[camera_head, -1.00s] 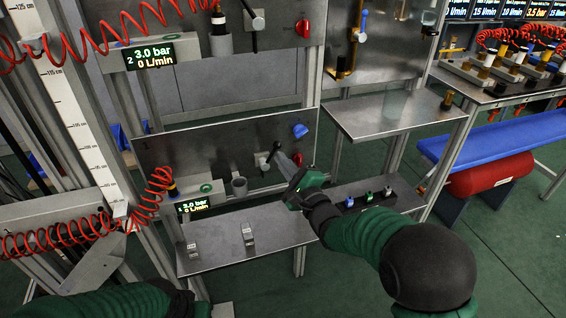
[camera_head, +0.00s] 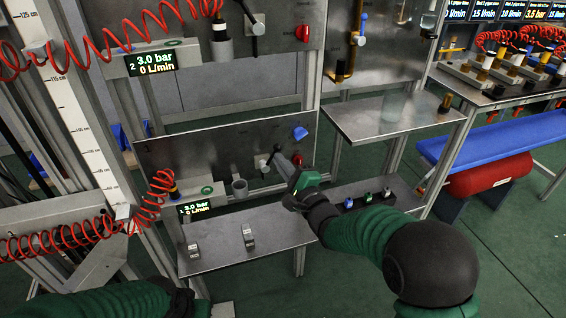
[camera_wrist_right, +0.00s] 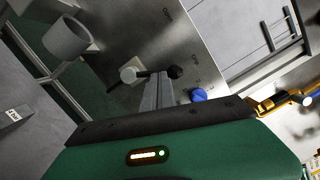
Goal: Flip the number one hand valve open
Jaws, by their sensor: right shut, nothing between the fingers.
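The number one hand valve (camera_head: 263,162) is on the lower metal panel, with a pale body and a dark lever (camera_head: 275,150) pointing up and right. In the right wrist view, the pale valve end (camera_wrist_right: 130,74) and the dark lever end (camera_wrist_right: 175,72) lie just beyond my fingertips. My right gripper (camera_head: 281,159) is shut and empty, its tips close to the lever. The right wrist view shows the shut fingers (camera_wrist_right: 159,89) at the lever; I cannot tell whether they touch it. Only my left arm's sleeve shows at the lower left; its gripper is out of view.
The number 1 display (camera_head: 195,208) reads 0 L/min. A blue knob (camera_head: 299,132) sits right of the valve, and a grey cup (camera_head: 240,187) left of it. A metal shelf (camera_head: 225,258) lies below. Red coiled hoses (camera_head: 60,240) hang at left.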

